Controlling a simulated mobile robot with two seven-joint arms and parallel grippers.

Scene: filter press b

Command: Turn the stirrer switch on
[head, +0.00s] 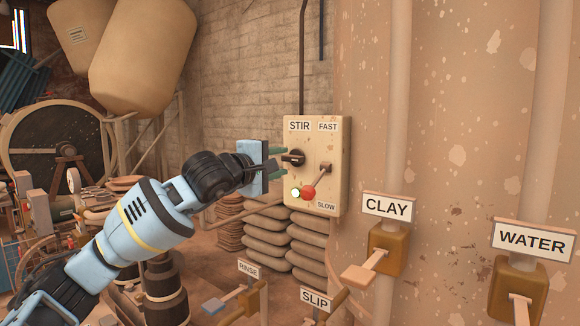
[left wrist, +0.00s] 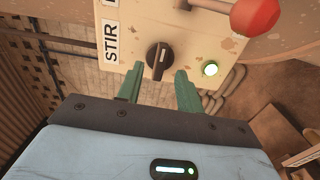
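The stirrer switch is a black rotary knob (head: 297,158) under the STIR label on a cream control box (head: 338,150). In the left wrist view the knob (left wrist: 158,56) shows a pale mark on its grip bar, which lies roughly level across the box. A round lamp (head: 296,193) below the knob glows whitish green; it also glows in the left wrist view (left wrist: 210,69). My left gripper (head: 277,160) is open, its green fingers pointing at the box. In the left wrist view the fingertips (left wrist: 159,76) stand apart, just short of the knob, with nothing between them. My right gripper is out of view.
A red-balled speed lever (head: 308,192) sits close by, between the FAST and SLOW labels. CLAY (head: 387,206) and WATER (head: 533,241) valves are at right, RINSE (head: 248,269) and SLIP (head: 316,300) levers below. Stacked sacks (head: 268,232) lie beneath the box.

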